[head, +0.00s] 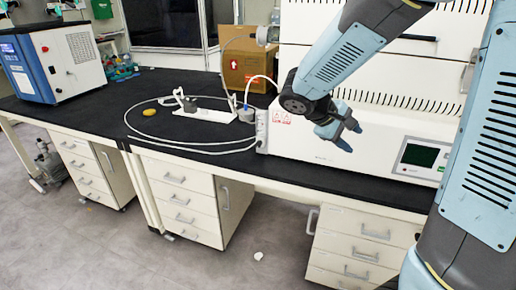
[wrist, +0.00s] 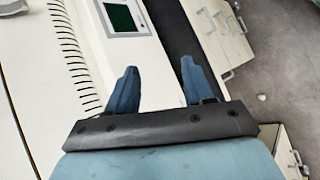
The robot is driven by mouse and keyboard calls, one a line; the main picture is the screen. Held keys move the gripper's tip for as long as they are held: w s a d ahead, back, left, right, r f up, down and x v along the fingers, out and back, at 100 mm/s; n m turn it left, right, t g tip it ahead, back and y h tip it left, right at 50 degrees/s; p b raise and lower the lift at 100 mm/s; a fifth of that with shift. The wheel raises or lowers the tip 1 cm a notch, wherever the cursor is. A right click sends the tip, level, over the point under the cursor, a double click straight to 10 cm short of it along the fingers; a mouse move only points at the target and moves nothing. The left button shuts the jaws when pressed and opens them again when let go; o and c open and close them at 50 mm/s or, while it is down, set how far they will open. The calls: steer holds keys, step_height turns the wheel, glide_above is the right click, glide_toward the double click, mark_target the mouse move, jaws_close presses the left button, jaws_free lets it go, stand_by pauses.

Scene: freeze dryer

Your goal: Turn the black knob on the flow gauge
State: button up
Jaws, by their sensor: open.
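My gripper (head: 346,137) is open and empty. In the head view it hangs in front of the long white instrument (head: 385,145) on the black bench. In the wrist view its two blue fingers (wrist: 158,82) are spread apart with nothing between them. The wrist view shows the instrument's dark green screen (wrist: 121,16) beyond the fingers. I cannot make out a flow gauge or a black knob for certain in either view. Small fittings (head: 261,130) sit at the instrument's left end, too small to read. My arm hides part of the instrument.
A white tube (head: 185,150) loops over the black bench top (head: 150,95) to a small vessel (head: 246,114). A yellow object (head: 149,112), a cardboard box (head: 247,68) and a blue-white machine (head: 55,65) also stand there. Drawer cabinets (head: 180,200) are below.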

steer(key=w+a+f+n+t+h, duration=0.35)
steer(key=w+a+f, duration=0.2)
steer(key=w, duration=0.25)
steer(key=n+t+y, duration=0.7)
steer(key=n+t, duration=0.4)
steer(key=n, duration=0.2)
glide_toward(258, 147)
steer(key=x, duration=0.9)
steer(key=shift+w+r, duration=0.1)
steer(key=shift+w, duration=0.15)
steer(key=shift+c, duration=0.4)
jaws_close()
steer(key=shift+d, duration=0.35)
steer(key=shift+a, duration=0.3)
